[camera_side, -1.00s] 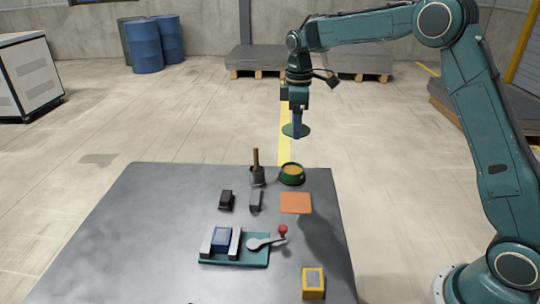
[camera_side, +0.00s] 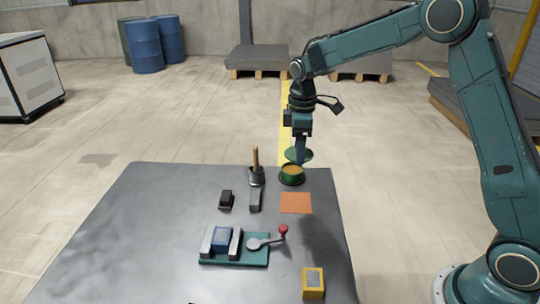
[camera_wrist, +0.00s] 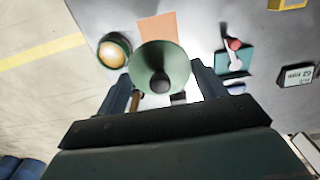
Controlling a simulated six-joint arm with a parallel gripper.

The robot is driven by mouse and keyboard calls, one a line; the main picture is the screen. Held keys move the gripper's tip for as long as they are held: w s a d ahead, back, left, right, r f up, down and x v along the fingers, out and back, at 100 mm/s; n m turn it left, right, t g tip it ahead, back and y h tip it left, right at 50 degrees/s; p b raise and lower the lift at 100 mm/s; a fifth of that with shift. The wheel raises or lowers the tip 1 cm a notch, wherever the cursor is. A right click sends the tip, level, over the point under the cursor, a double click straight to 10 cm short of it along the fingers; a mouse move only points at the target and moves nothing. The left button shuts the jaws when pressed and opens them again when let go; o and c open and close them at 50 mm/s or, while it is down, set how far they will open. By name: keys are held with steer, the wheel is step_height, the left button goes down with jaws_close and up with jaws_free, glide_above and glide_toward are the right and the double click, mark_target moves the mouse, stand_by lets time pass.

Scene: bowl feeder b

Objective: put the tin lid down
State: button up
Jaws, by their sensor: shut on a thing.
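The tin lid (camera_side: 299,154) is a green disc. My gripper (camera_side: 301,147) is shut on it and holds it in the air over the far right part of the table. In the wrist view the lid (camera_wrist: 160,62) shows its dark round knob between the fingers of my gripper (camera_wrist: 165,92). The open green tin (camera_side: 291,174) with tan contents stands just below the lid in the side view. In the wrist view the tin (camera_wrist: 114,51) lies apart, to the left of the lid. An orange square mat (camera_side: 296,203) lies bare on the table in front of the tin.
A dark cup with a wooden-handled tool (camera_side: 256,170) stands left of the tin. Two small blocks (camera_side: 226,200) (camera_side: 255,200) lie nearby. A teal fixture with a red-knobbed lever (camera_side: 266,246) and a yellow box (camera_side: 313,283) are nearer. The table's (camera_side: 140,240) left side is clear.

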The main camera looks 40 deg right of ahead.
mark_target(296, 202)
step_height(296, 202, down, 16)
steer(key=shift+f, duration=0.15)
stand_by(0.7)
steer(key=shift+f, duration=0.1)
steer(key=o, duration=0.9)
steer(key=shift+o, duration=0.2)
steer(key=shift+r, duration=6.15)
